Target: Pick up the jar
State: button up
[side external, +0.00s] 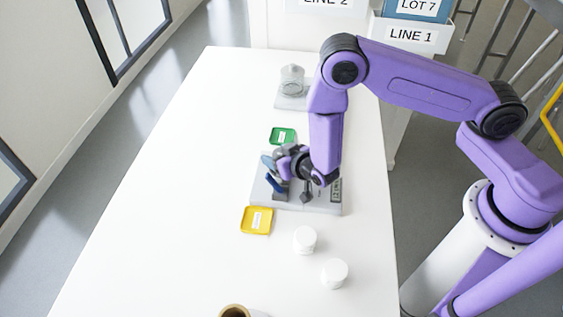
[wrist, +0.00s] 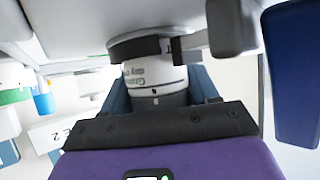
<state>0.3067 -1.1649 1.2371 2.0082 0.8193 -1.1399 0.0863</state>
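Two small white jars with white lids, the upper one (side external: 304,240) and the lower one (side external: 335,273), stand upright on the table in the side external view. My gripper (side external: 272,173) is low over the grey filling station (side external: 320,208), well apart from the two white jars. Its fingers are small and partly hidden there, so its opening and any held thing are unclear.
A green tray (side external: 283,135) lies beyond the station and a yellow tray (side external: 257,220) in front of it. A brown-rimmed round thing (side external: 234,311) is cut off at the bottom edge. The left of the white table (side external: 170,190) is clear. Labelled bins (side external: 410,36) stand behind.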

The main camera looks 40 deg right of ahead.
jog(key=shift+r, duration=0.1)
jog(key=shift+r, duration=0.8)
jog(key=s+d+r, duration=0.2)
jog(key=s+r, duration=0.3)
jog(key=s, duration=0.1)
jog(key=s+d+r, duration=0.2)
jog(key=s+r, duration=0.4)
jog(key=s, duration=0.1)
jog(key=shift+d, duration=0.35)
